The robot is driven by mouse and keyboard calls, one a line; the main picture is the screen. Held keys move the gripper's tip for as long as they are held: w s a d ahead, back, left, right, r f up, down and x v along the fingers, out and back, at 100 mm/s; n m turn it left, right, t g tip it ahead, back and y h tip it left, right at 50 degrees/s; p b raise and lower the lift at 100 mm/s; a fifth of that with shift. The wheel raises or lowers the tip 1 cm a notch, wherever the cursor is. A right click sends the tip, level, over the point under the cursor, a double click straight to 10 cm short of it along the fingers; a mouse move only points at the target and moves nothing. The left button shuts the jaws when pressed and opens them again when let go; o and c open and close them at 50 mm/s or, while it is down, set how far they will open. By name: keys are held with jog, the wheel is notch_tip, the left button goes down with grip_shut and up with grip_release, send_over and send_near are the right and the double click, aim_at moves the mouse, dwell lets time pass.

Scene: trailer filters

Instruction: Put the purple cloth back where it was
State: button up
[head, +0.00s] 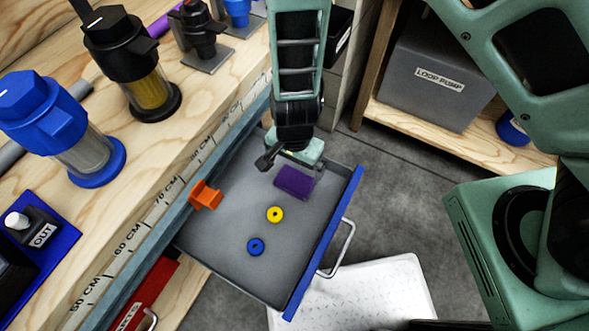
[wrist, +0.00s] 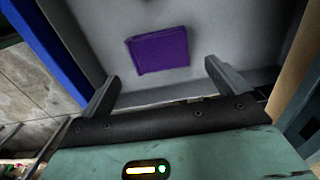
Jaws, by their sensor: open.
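A folded purple cloth (head: 294,182) lies flat on the floor of an open grey drawer (head: 222,258), near its far end. The cloth also shows in the wrist view (wrist: 158,50), ahead of the fingertips and roughly between them. My gripper (head: 290,160) is over the far end of the drawer, close to the cloth. In the wrist view my gripper (wrist: 163,84) has its two fingers wide apart, with nothing between them. How high the fingers are above the drawer floor is hard to tell.
The drawer also holds a yellow ring (head: 275,214), a blue ring (head: 255,247) and an orange block (head: 206,195). Its blue front (head: 326,243) has a handle. Filters, one blue (head: 62,128) and one black (head: 134,65), stand on the wooden bench. A grey "LOOP PUMP" box (head: 437,85) sits on a shelf.

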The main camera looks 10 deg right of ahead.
jog(key=s+r+n+g+y+p, duration=0.1)
jog(key=s+r+n, duration=0.15)
jog(key=r, duration=0.75)
jog(key=s+r+n+y, duration=0.15)
jog(key=r+n, duration=0.25)
jog(key=r, duration=0.5)
jog(key=s+d+r+n+t+h, duration=0.1)
jog(key=s+d+r+n+h, duration=0.1)
jog(key=s+d+r+n, duration=0.5)
notch_tip(320, 180, up, 3)
jog(key=shift+d+r+n, duration=0.2)
jog(key=shift+d+n, duration=0.45)
jog(key=shift+n, duration=0.3)
jog(key=shift+s, duration=0.1)
